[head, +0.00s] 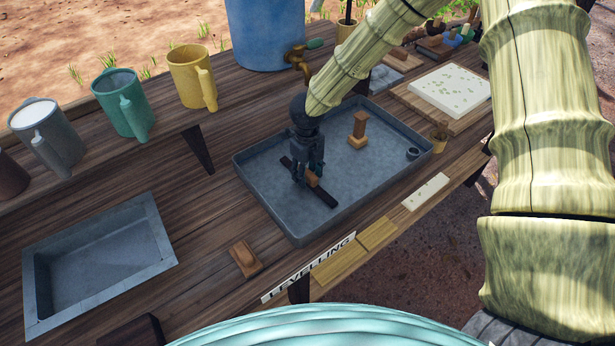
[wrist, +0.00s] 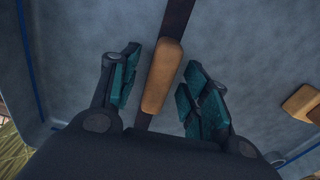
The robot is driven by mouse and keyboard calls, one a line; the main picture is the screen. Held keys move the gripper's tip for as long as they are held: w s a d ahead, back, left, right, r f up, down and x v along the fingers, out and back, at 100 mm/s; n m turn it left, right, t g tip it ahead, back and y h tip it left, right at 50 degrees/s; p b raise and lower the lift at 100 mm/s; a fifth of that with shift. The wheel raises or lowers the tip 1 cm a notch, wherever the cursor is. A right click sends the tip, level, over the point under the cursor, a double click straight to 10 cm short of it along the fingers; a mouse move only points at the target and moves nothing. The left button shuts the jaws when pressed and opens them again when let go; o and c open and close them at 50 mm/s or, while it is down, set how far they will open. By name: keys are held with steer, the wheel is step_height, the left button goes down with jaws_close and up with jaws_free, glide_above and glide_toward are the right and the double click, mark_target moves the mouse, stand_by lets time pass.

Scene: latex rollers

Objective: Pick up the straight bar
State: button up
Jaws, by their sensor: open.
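The straight bar (head: 322,193) is a long dark strip with a brown wooden grip block at its middle. It lies in the grey metal tray (head: 279,216). My gripper (head: 308,179) points down over the bar's middle. In the wrist view, the bar's wooden grip (wrist: 163,76) lies between the two teal-padded fingers of my gripper (wrist: 158,90). The fingers are open, with a gap showing on each side of the grip. In the head view my gripper hides part of the bar.
A wooden block tool (head: 358,130) stands in the tray, with a small dark cup (head: 413,153) in its right corner. Another wooden block (head: 245,258) lies on the bench outside. Mugs (head: 122,104) line the back shelf. An empty basin (head: 98,264) is at left. The tray walls surround my gripper.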

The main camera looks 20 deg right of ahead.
jaws_close()
steer(key=shift+r, duration=0.15)
